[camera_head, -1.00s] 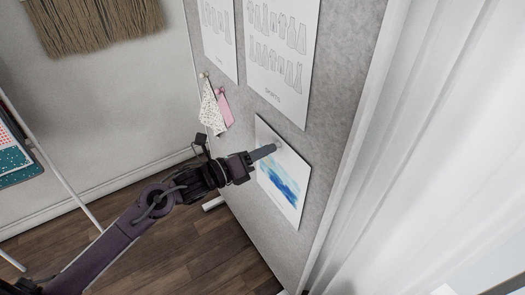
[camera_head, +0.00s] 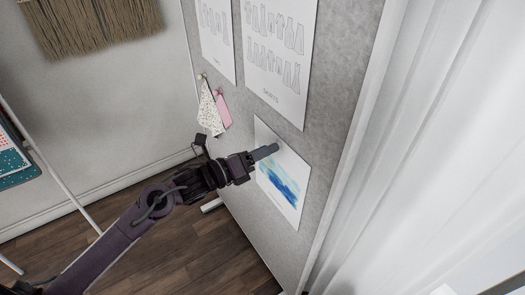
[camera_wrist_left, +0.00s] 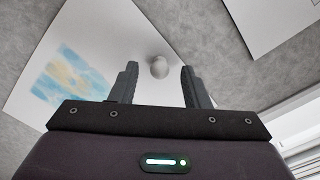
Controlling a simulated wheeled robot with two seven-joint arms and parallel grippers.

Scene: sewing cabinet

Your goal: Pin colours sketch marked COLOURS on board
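The colours sketch (camera_head: 291,171), a white sheet with blue brushwork, lies against the grey board (camera_head: 325,178) below the printed sheets. In the left wrist view the sketch (camera_wrist_left: 97,38) shows blue and pale yellow paint. A round white pin head (camera_wrist_left: 159,67) is on the sheet near its edge. My left gripper (camera_head: 266,152) is at the sketch's upper part. In the left wrist view its fingers (camera_wrist_left: 159,86) are apart, with the pin head in the gap and touching neither. I cannot read the COLOURS mark. My right gripper is out of view.
Two printed sheets, one with garment drawings (camera_head: 277,56), hang above. A pink swatch (camera_head: 223,109) and a speckled swatch (camera_head: 208,108) hang left of the sketch. A white curtain (camera_head: 440,140) is at the right.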

